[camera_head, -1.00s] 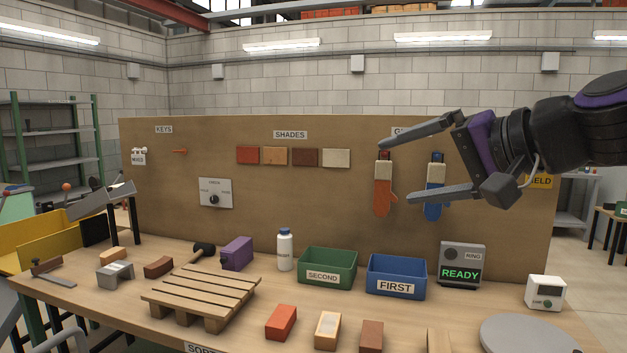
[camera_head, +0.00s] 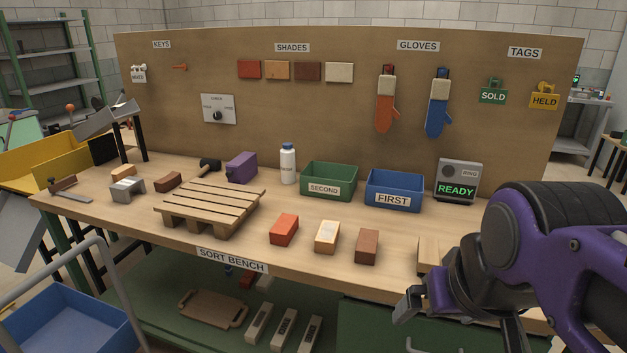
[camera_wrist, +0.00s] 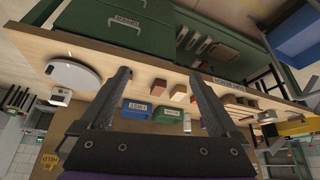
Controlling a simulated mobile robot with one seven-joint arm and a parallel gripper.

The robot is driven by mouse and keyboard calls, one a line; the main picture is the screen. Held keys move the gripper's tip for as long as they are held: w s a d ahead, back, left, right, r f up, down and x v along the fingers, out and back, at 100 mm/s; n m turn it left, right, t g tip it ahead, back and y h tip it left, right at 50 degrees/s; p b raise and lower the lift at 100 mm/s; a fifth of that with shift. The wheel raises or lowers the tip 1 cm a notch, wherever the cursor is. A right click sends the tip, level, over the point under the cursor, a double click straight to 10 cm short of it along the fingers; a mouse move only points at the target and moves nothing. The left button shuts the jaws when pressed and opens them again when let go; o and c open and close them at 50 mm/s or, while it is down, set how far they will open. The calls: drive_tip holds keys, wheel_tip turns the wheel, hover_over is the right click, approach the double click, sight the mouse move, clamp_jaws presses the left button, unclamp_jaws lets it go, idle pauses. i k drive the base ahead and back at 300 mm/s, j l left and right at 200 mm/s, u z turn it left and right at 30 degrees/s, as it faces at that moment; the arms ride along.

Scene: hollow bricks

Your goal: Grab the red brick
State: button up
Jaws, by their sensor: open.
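The red brick (camera_head: 284,229) lies on the front part of the bench, right of the wooden pallet (camera_head: 212,207). It is left-most in a row with a tan brick (camera_head: 327,236), a brown brick (camera_head: 367,246) and a cream brick (camera_head: 428,254). My gripper is open and empty in the wrist view (camera_wrist: 160,78). In the head view it is at the lower right, by the bench's front edge, well right of the red brick and not touching it. The wrist view is upside down, and its right finger partly hides the bricks.
A green bin (camera_head: 328,182) marked SECOND and a blue bin (camera_head: 394,191) marked FIRST stand behind the row. A grey READY box (camera_head: 458,181) is right of them. A white bottle (camera_head: 288,163) and purple block (camera_head: 241,167) stand farther left. The board (camera_head: 330,115) rises behind.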

sight(283, 231)
drive_tip(key=i+j+z, duration=0.2)
drive_tip(key=j+z, duration=0.2)
drive_tip(key=j, duration=0.8)
drive_tip(key=j+z, duration=0.45)
drive_tip(key=j, duration=0.75)
